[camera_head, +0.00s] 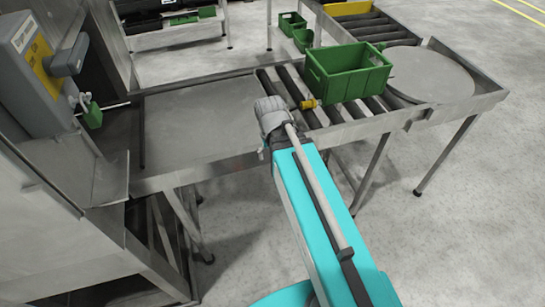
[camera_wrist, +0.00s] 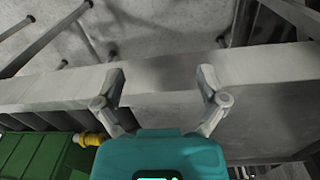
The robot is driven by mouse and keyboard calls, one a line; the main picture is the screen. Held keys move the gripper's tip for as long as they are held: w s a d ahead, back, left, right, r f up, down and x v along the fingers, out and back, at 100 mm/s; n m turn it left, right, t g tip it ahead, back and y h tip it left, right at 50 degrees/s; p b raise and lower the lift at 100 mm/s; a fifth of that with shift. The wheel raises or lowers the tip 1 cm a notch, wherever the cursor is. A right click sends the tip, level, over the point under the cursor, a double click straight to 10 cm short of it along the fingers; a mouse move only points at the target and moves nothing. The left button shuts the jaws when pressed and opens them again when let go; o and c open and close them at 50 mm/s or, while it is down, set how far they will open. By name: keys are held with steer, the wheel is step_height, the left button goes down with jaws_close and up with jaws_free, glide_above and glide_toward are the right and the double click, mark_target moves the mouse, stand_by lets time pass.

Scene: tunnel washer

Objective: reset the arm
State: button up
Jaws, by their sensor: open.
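My gripper (camera_wrist: 162,76) shows in the wrist view with its two grey fingers spread wide apart. It is open and nothing is between the fingers. Behind the fingers lies the metal side rail (camera_wrist: 160,100) of the table; I cannot tell the distance. In the head view my teal arm reaches from the lower right up to the front edge of the metal table (camera_head: 205,115). Its grey end is beside the rollers, and I cannot make out the fingers there.
A green crate (camera_head: 347,72) stands on the rollers right of my arm's end, also in the wrist view (camera_wrist: 30,155). A yellow fitting (camera_head: 308,104) is close to my arm. A round plate (camera_head: 430,75) is at right. A machine with a grey box (camera_head: 40,75) stands left. Floor lies open at lower right.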

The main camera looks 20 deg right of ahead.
steer(key=shift+s+a+n+y, duration=0.3)
steer(key=shift+s+n, duration=0.2)
steer(key=shift+s, duration=0.15)
